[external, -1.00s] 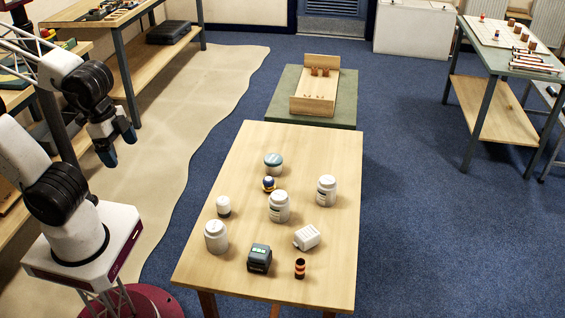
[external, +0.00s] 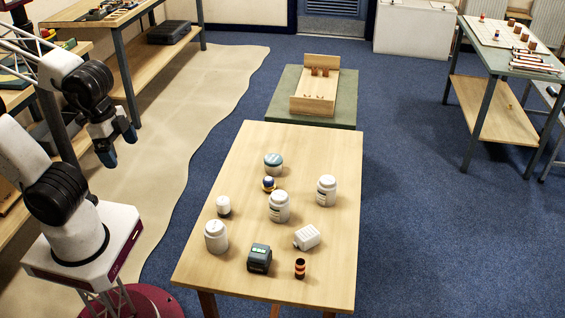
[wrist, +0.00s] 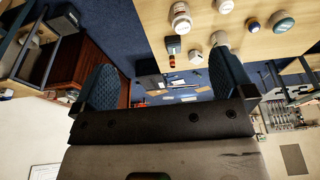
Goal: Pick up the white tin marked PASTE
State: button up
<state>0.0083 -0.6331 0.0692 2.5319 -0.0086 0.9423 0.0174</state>
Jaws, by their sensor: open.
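Several white containers stand on the wooden table; I cannot read PASTE on any of them. In the external view these are a plain white tin (external: 216,237) at the front left, a white jar with a dark label (external: 279,207) in the middle, another labelled white jar (external: 326,190) at the right, and a low tin with a blue-grey lid (external: 273,164) at the back. My gripper (external: 118,147) is open and empty, left of the table and well apart from them. In the wrist view my gripper (wrist: 163,78) shows its two dark fingers spread, with the tabletop beyond.
The wooden table (external: 325,270) also holds a dark boxy device (external: 259,258), a striped cylinder (external: 299,268), a white box (external: 307,237), a small white-topped item (external: 223,205) and a blue-and-yellow item (external: 268,184). A green stand with a wooden tray (external: 315,106) is behind it.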

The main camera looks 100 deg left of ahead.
jog(key=w+a+f+m+g+y, duration=0.1)
jog(key=w+a+f+m+y, duration=0.1)
jog(key=f+m+y, duration=0.15)
jog(key=w+a+f+m+g+y, duration=0.1)
jog(key=a+f+m+y, duration=0.1)
jog(key=f, duration=0.3)
jog(key=m+t+y, duration=0.4)
jog(key=m+t, duration=0.5)
jog(key=m, duration=1.2)
send_near(216, 233)
jog(key=a+f, duration=0.3)
jog(key=a, duration=0.1)
jog(key=shift+w+f, duration=0.15)
jog(key=shift+f, duration=0.25)
jog(key=shift+x, duration=1.25)
jog(key=shift+a+f, duration=0.1)
jog(key=shift+x, duration=2.5)
